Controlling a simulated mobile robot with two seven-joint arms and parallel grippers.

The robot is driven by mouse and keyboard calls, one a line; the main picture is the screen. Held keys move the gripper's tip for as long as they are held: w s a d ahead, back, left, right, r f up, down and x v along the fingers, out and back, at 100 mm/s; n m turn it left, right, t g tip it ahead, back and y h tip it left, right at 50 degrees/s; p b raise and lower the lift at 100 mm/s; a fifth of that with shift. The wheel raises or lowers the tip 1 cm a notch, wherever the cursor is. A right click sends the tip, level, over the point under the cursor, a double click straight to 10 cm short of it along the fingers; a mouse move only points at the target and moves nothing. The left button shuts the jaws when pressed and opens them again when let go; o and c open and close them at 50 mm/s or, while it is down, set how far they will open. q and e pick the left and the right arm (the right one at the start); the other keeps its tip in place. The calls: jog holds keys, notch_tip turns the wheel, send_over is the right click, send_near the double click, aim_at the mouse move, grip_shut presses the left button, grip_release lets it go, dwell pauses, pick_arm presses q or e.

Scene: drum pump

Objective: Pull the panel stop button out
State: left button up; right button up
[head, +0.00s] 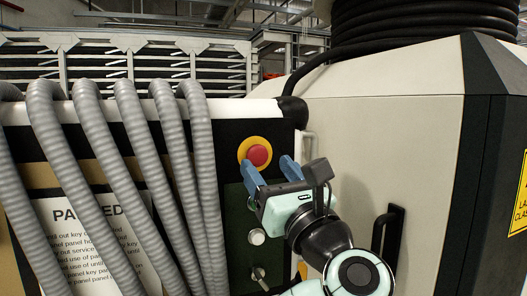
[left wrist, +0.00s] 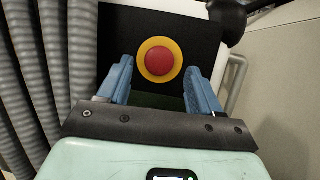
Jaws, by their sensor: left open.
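The panel stop button (head: 258,155) is a round red button on a yellow ring, set on the black upper part of the panel (head: 226,141). In the left wrist view the button (left wrist: 159,62) sits ahead of and between the two blue fingers. My left gripper (head: 271,171) is open and empty, with its fingertips just below and in front of the button in the head view. In the left wrist view the gripper (left wrist: 160,80) shows a finger on either side of the button, apart from it. I cannot tell how far the fingertips are from the panel. My right gripper is not in view.
Several grey corrugated hoses (head: 118,130) hang over the panel's left side, close to the button. Below the button are a round silver knob (head: 257,236) and a key switch (head: 259,273). A large beige housing (head: 385,130) with a black handle (head: 388,232) stands on the right.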

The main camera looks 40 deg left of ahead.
aim_at(259, 156)
pick_arm(q)
jog(key=shift+p+x, duration=0.3)
jog(key=shift+x, duration=0.9)
jog(key=shift+w+a+r, duration=0.15)
jog(key=shift+w+a, duration=0.1)
jog(key=shift+a, duration=0.05)
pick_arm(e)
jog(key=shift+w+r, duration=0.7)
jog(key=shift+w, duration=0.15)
pick_arm(q)
jog(key=shift+s, duration=0.1)
